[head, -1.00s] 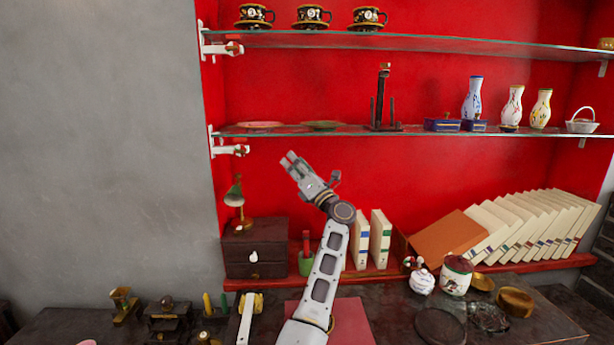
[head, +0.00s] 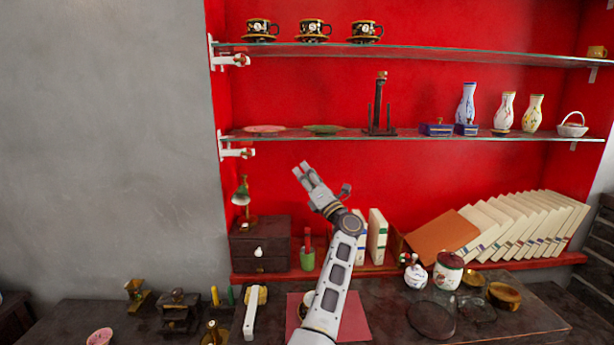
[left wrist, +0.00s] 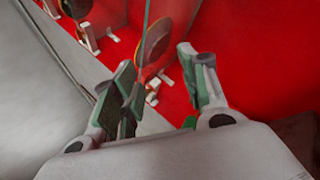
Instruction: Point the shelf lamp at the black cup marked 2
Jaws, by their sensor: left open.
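A small green-shaded lamp (head: 241,194) on a brass stand stands on the dark drawer box (head: 260,245) at the left of the red bay. Its shade appears tilted downward. Three black cups (head: 313,29) with gold trim and white number discs stand on saucers on the top glass shelf. I cannot read the numbers surely. My left gripper (head: 301,168) is open and empty, right of the lamp and below the middle shelf. In the left wrist view its open fingers (left wrist: 156,62) have nothing between them held. My right gripper is not in view.
The middle glass shelf (head: 340,133) carries plates, a dark post stand (head: 380,108), blue boxes and vases (head: 467,104). White brackets (head: 234,152) jut out at its left end. Books and jars stand right of my arm. Small items crowd the dark counter (head: 75,312).

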